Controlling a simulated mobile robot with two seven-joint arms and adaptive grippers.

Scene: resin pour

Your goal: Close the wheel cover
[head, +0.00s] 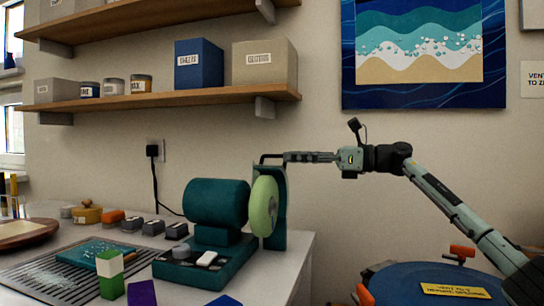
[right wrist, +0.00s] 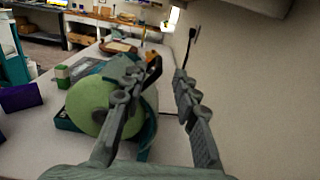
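The teal wheel machine (head: 217,203) stands at the right end of the bench, with a pale green wheel (head: 263,207) on its right side. The teal wheel cover (head: 280,222) stands upright just right of the wheel, whose face is exposed; a dark handle (head: 270,157) is at its top. My right gripper (head: 287,157) reaches in from the right, its tips at the handle. In the right wrist view its fingers (right wrist: 156,68) are spread, with the wheel (right wrist: 92,107) beyond the left finger. I cannot tell whether they touch the handle. My left gripper is out of view.
A blue drum (head: 410,285) with orange clamps stands below my right arm. Shelves (head: 170,101) hang above the machine. The wall is close behind.

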